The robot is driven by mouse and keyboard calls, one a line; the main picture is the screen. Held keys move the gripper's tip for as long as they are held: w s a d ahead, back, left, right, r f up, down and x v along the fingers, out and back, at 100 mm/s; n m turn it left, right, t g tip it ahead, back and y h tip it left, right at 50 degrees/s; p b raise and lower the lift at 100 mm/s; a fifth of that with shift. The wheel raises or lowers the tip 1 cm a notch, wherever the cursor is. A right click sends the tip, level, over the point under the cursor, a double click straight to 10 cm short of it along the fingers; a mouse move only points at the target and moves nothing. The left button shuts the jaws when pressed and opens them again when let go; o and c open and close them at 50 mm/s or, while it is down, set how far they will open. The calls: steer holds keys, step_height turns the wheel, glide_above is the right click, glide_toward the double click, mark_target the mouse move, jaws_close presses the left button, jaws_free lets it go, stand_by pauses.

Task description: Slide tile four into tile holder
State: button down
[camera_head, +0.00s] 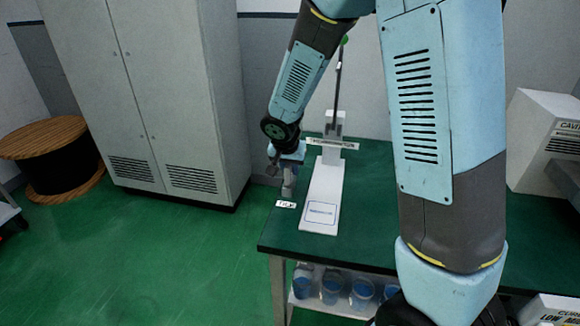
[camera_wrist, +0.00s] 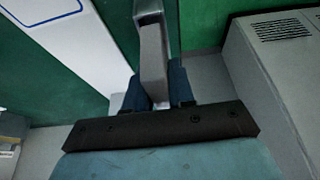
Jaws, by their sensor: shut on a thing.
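My gripper (camera_head: 288,160) is over the left edge of the green table, left of the white stand. In the wrist view, its blue fingers (camera_wrist: 160,86) are shut on a long grey piece (camera_wrist: 152,45). The piece also shows below the gripper in the head view (camera_head: 289,186). A small white tile with dark marks (camera_head: 286,204) is just below the piece; I cannot tell whether they are joined or whether this is tile four. The white stand (camera_head: 324,185) has a long base, an upright post and a marked crossbar (camera_head: 333,144), which may be the tile holder.
The green table (camera_head: 375,220) has free room right of the stand, partly hidden by my arm. Blue-filled containers (camera_head: 331,289) sit on a shelf below. A grey cabinet (camera_head: 150,90) and a wooden spool (camera_head: 45,140) stand left. A white machine (camera_head: 545,145) stands right.

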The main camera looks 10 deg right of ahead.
steer(key=shift+f, duration=0.7)
steer(key=c, duration=0.9)
jaws_free()
steer(key=shift+f, duration=0.1)
steer(key=v, duration=1.3)
steer(key=shift+s+a+r, duration=0.15)
steer(key=shift+s+r, duration=0.05)
steer(key=shift+r, duration=0.15)
